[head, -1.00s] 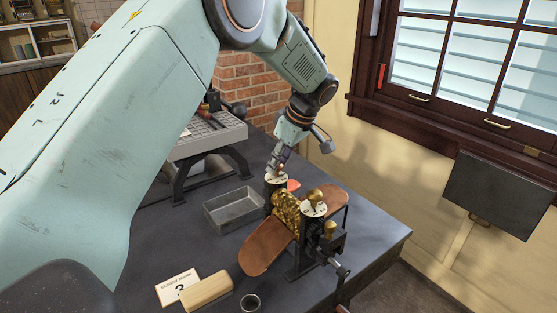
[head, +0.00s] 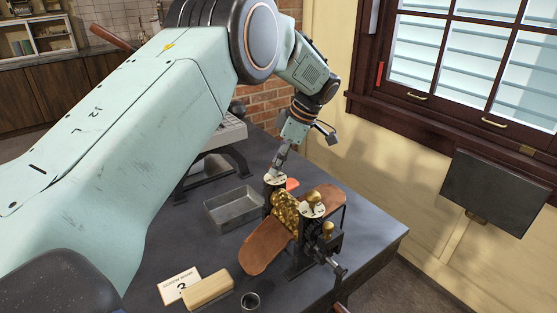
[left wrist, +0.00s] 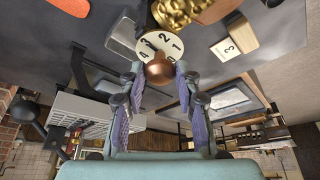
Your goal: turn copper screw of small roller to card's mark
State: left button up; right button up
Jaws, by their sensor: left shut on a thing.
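The small roller machine (head: 298,263) stands on the dark table with gold embossed rollers (head: 285,208) and a copper-coloured sheet running through. A white numbered dial (left wrist: 150,38) sits on its far post, with a copper screw (left wrist: 159,72) at its centre. My left gripper (head: 276,174) reaches down to that far post. In the left wrist view its fingers are shut on the copper screw's round knob. The knob hides part of the dial. The card (head: 178,287) lies at the table's front left; its number reads 3 in the left wrist view (left wrist: 227,47). My right gripper is not in view.
A second dial (head: 313,210) with a brass knob is on the near post. A grey metal tray (head: 233,208) stands left of the machine. A wooden block (head: 208,291) and a small round cup (head: 250,302) are at the front. A wall and window lie behind right.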

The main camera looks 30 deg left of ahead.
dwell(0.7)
pick_arm(q)
jog(key=o, duration=1.1)
jog(key=shift+o, duration=0.2)
jog(key=v, duration=1.2)
jog(key=shift+w+d, duration=0.1)
